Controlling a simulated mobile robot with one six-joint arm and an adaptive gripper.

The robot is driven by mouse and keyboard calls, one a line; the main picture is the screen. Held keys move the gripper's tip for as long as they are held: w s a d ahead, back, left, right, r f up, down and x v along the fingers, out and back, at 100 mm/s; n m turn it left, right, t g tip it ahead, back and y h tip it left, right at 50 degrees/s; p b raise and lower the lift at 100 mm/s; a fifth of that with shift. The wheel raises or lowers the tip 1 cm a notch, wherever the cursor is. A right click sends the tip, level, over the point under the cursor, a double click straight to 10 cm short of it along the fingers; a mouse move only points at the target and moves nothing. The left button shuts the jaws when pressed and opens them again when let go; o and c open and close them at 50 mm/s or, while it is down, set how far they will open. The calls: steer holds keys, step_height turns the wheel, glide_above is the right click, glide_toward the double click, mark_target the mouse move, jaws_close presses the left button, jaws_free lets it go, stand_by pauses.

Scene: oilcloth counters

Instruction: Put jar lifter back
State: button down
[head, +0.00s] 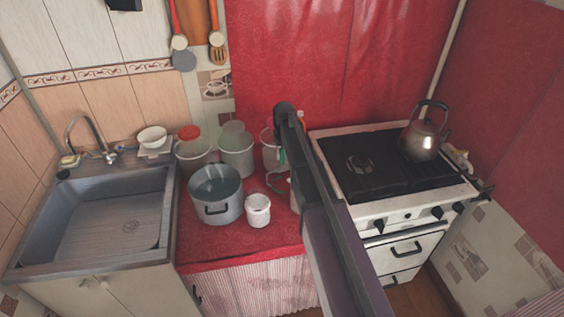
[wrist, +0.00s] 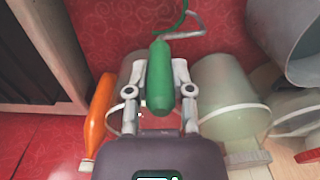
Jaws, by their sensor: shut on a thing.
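The jar lifter has a green handle (wrist: 159,85), seen in the wrist view between the fingers of my gripper (wrist: 159,68). My gripper is shut on this handle. A bent metal and green wire part (wrist: 187,30) shows beyond the handle over the red cloth. In the head view, a bit of the green handle (head: 283,157) shows beside my arm, above the red counter (head: 235,238). My arm hides most of the gripper there. I cannot tell whether the wire part touches the cloth.
A translucent bucket (wrist: 228,95) stands right of my gripper, and an orange bottle (wrist: 101,115) stands left. A large grey pot (head: 215,198) and small white tub (head: 258,210) stand on the counter. The stove (head: 395,165) with a kettle (head: 424,135) is right; the sink (head: 95,220) is left.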

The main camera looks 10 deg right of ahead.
steer(key=shift+f+b, duration=1)
steer(key=shift+f, duration=0.45)
steer(key=c, duration=0.5)
jaws_free()
steer(key=shift+r, duration=0.25)
steer(key=r+p, duration=1.2)
steer(key=shift+s+d, duration=0.15)
steer(key=shift+s, duration=0.1)
steer(key=shift+f, duration=0.1)
steer(key=s+a+m, duration=0.1)
steer(key=s+a, duration=0.1)
steer(key=s, duration=2.6)
steer(key=shift+s, duration=0.4)
